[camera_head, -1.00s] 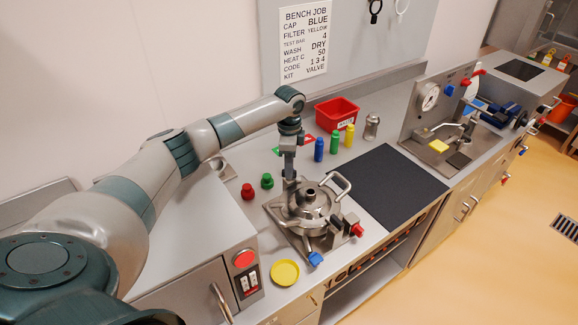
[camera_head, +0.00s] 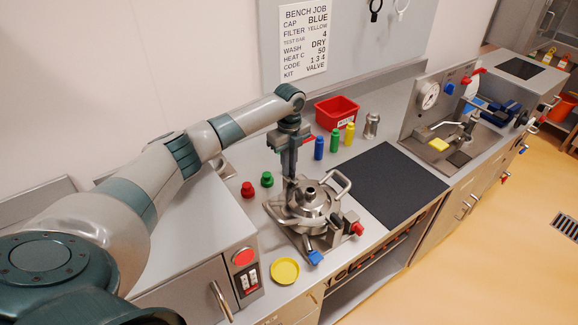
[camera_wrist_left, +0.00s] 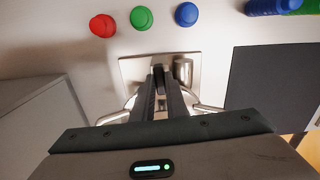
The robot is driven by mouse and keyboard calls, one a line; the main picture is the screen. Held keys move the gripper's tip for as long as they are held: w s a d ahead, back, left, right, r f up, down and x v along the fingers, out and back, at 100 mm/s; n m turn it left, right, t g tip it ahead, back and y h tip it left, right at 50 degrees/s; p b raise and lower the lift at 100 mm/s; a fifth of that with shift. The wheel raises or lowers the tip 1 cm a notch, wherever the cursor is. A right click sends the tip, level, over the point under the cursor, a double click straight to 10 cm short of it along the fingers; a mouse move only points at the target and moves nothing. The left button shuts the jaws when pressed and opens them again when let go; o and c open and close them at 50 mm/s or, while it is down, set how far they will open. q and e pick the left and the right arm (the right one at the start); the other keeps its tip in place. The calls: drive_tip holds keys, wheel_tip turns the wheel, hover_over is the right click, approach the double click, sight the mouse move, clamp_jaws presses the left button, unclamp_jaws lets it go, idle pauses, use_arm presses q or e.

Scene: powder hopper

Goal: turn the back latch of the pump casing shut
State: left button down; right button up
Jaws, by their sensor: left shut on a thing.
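The pump casing (camera_head: 318,213) is a round steel body with a raised centre port and loop handles, on a square plate on the bench. My left gripper (camera_head: 290,186) points down at its back edge. The gripper is shut on a small part there, which I take to be the back latch; the fingers mostly hide it and its angle cannot be read. In the left wrist view the shut fingers (camera_wrist_left: 160,76) reach over the casing's base plate (camera_wrist_left: 132,68), beside a small metal block (camera_wrist_left: 183,71). My right gripper is not in view.
A red cap (camera_head: 248,190) and a green cap (camera_head: 267,180) stand left of the casing. A yellow dish (camera_head: 285,271) lies in front. Coloured bottles (camera_head: 334,142) and a red bin (camera_head: 337,111) stand behind. A dark mat (camera_head: 385,185) is clear at right.

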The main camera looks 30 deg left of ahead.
use_arm(q)
drive_tip(key=shift+r+m, duration=0.1)
drive_tip(key=shift+m, duration=0.2)
drive_tip(key=c, duration=1.8)
unclamp_jaws()
drive_tip(key=shift+o, duration=0.2)
drive_tip(key=shift+r+b, duration=0.4)
drive_tip(key=shift+r, duration=0.15)
wheel_tip(320, 180, up, 16)
drive_tip(key=b, duration=0.5)
drive_tip(key=shift+r, duration=0.15)
